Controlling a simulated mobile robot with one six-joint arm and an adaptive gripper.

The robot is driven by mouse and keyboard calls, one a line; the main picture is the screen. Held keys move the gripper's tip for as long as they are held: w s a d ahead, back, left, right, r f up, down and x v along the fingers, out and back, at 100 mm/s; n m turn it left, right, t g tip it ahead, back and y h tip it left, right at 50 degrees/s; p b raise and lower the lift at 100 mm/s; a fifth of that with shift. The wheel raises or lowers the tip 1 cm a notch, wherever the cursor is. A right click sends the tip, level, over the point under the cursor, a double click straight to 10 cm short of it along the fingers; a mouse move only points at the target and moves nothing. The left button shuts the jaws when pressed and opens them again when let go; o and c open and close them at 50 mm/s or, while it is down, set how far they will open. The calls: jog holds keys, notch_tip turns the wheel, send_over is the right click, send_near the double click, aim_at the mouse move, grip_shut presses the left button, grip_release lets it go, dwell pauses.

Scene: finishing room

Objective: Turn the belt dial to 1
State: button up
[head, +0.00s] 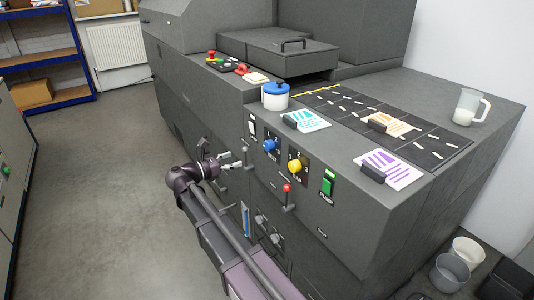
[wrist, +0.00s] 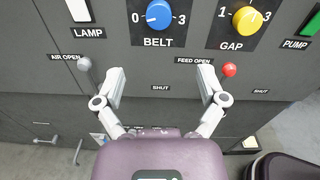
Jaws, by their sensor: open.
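The belt dial is a blue knob (head: 269,146) on a black plate on the machine's front. In the wrist view the blue knob (wrist: 158,14) sits at the top edge above the word BELT, with 0 at its left and 3 at its right; the plate's upper part is cut off. A small white mark shows on the knob's lower left, but I cannot tell its exact setting. My gripper (wrist: 160,80) is open and empty, its fingers spread below the dial. In the head view my gripper (head: 231,160) is left of the dial, apart from it.
The yellow gap knob (wrist: 247,20) is right of the dial, and the white lamp switch (wrist: 78,10) is left. The grey air lever (wrist: 84,63) and red feed lever (wrist: 229,70) stick out near my fingers. Open floor (head: 110,170) lies left of the machine.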

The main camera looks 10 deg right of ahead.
aim_at(266, 146)
jog(key=shift+a+r, duration=0.1)
jog(key=shift+a, duration=0.1)
jog(key=shift+d, duration=0.1)
jog(key=shift+x, duration=6.85)
jog(key=shift+r, duration=0.1)
jog(key=shift+w, duration=0.1)
jog(key=c, duration=1.2)
